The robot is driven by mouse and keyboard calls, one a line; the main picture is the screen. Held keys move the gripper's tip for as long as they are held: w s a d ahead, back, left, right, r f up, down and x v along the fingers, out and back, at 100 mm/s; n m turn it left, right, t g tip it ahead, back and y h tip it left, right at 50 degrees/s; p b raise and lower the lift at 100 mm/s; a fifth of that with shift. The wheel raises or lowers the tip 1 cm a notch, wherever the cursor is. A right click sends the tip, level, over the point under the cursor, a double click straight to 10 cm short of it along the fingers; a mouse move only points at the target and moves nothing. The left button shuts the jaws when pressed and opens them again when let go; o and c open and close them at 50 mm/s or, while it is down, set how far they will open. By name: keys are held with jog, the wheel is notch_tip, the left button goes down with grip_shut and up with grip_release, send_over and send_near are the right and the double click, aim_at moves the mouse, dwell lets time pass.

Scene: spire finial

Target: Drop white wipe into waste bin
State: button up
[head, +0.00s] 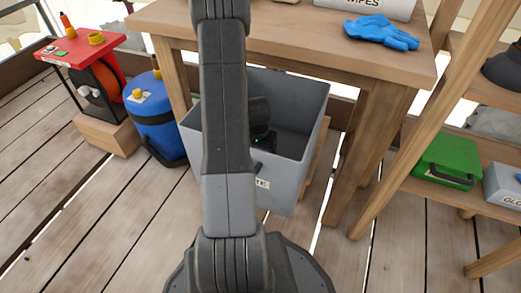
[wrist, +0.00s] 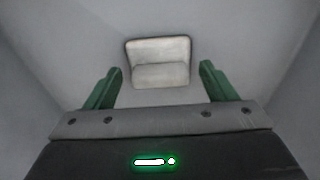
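The grey waste bin (head: 285,180) stands on the deck in front of the workbench, with a label partly hidden by my arm. Its grey inner walls fill the wrist view. My gripper (wrist: 161,75) is inside the bin, with its two green fingers spread apart. The white wipe (wrist: 160,52) shows beyond the fingertips, between them in the picture, with a gap to each finger. It looks like a folded pad inside the bin; whether it rests on the floor is hard to tell. In the head view my arm and the bin walls hide the fingers and wipe.
The wooden workbench (head: 290,40) stands behind the bin, bearing a blue glove (head: 380,32) and a box labelled wipes (head: 365,7). A blue tank (head: 155,120) and red-topped reel (head: 95,75) are left. A shelf with a green case (head: 447,160) is right.

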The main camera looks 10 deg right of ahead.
jog(key=shift+o, duration=0.2)
jog(key=shift+r, duration=0.1)
jog(key=shift+r+p, duration=0.6)
jog(key=shift+p, duration=0.1)
notch_tip(320, 180, up, 12)
jog(key=s+p, duration=0.1)
jog(key=p, duration=0.3)
jog(key=shift+a, duration=0.4)
jog(key=shift+s+f, duration=0.1)
jog(key=shift+f, duration=0.05)
jog(key=f+b, duration=0.2)
jog(key=f, duration=0.2)
jog(key=f+b, duration=0.1)
jog(key=f, duration=0.4)
jog(key=w+d+f+b, duration=0.1)
jog(key=f+b, duration=0.1)
jog(key=f, duration=0.2)
jog(key=shift+w+f+b, duration=0.1)
jog(key=shift+f+b, duration=0.1)
jog(key=shift+b, duration=0.15)
jog(key=shift+a+r+p, duration=0.1)
jog(key=shift+r+p, duration=0.4)
